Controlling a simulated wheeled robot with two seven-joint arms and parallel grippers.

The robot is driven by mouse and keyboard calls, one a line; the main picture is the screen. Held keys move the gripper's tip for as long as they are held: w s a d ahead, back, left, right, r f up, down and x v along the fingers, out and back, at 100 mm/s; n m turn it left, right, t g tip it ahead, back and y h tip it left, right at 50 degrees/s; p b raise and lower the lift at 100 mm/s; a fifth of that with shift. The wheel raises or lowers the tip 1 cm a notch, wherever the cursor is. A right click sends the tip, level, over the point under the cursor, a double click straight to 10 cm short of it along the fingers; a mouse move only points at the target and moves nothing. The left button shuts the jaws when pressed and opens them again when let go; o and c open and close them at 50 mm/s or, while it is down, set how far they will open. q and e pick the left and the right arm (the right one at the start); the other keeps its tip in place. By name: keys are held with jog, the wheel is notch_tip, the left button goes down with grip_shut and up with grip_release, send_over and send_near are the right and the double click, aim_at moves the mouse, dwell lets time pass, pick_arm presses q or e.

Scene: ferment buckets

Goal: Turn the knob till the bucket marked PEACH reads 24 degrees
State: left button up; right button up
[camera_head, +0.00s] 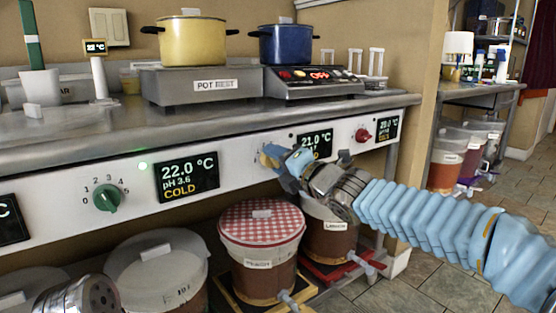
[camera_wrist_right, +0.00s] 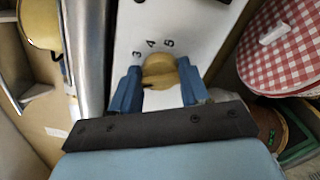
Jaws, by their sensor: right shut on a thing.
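The bucket marked PEACH (camera_head: 262,275) stands on the low shelf under a red-checked lid; the lid also shows in the right wrist view (camera_wrist_right: 285,45). My right gripper (camera_head: 272,160) is shut on a yellow knob (camera_wrist_right: 160,70) on the white panel, its blue fingers on either side. The digits 3, 4 and 5 show beyond the knob; its pointer is hidden. The display to its right (camera_head: 316,145) reads 21.0 °C, its lower lines covered by my gripper. The display to its left (camera_head: 187,177) reads 22.0 °C, pH 3.6, COLD. My left gripper's fingers are not visible.
A green knob (camera_head: 107,197) and a red knob (camera_head: 362,135) sit on the same panel. Other buckets (camera_head: 155,270) stand below. The tiled floor (camera_head: 425,295) is open at right.

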jog(key=m, duration=0.4)
jog(key=m+p, duration=0.1)
jog(key=m, duration=0.3)
jog(key=shift+w+d+f+m, duration=0.1)
jog(key=shift+d+m, duration=0.05)
jog(key=shift+m, duration=0.15)
dwell(0.3)
jog(key=o, duration=1)
jog(key=p+v, duration=0.2)
jog(key=v, duration=1.1)
jog(key=shift+s+d+f+p, duration=0.1)
jog(key=shift+s+d+p, duration=0.1)
jog(key=shift+s+p, duration=0.15)
